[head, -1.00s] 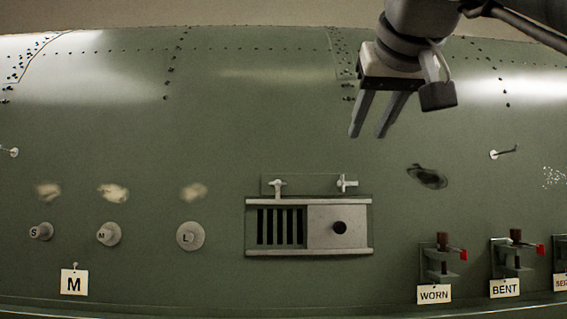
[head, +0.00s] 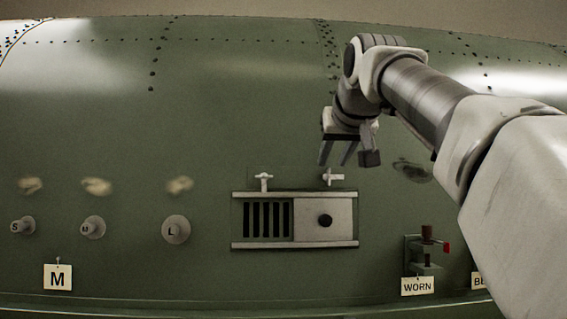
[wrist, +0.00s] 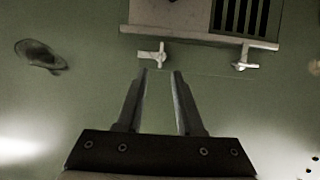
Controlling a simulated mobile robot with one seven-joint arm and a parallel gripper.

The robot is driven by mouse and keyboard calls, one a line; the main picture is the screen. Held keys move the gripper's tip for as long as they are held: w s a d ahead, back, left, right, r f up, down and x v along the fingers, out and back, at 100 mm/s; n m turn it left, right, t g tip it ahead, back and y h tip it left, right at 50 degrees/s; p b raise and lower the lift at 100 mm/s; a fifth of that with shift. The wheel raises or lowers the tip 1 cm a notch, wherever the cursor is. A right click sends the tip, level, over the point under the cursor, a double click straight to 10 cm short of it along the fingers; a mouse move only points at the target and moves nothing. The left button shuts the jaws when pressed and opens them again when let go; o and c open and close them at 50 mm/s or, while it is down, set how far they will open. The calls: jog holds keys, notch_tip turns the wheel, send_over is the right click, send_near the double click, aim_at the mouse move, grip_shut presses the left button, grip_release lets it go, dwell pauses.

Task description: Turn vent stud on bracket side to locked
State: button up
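The vent (head: 244,243) is a pale framed panel with dark slots on its left and a plate with a dark round spot on its right. Two small white studs with cross handles sit above it. The right stud (head: 330,177), on the side of the labelled brackets, shows at left in the wrist view (wrist: 153,56). The left stud (head: 264,180) also shows in the wrist view (wrist: 243,60). My gripper (head: 337,163) is open and empty, its fingers pointing toward the right stud. In the wrist view the fingertips (wrist: 160,74) appear just short of that stud, apart from it.
A bracket (head: 425,250) with a red tip and a WORN tag (head: 417,287) is at lower right; another tag is partly hidden by my arm. Round S, M and L plugs (head: 176,229) and an M tag (head: 58,277) are at left. A dark patch (wrist: 40,56) lies beside the right stud.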

aim_at(335, 177)
jog(key=shift+x, duration=1.35)
grip_shut()
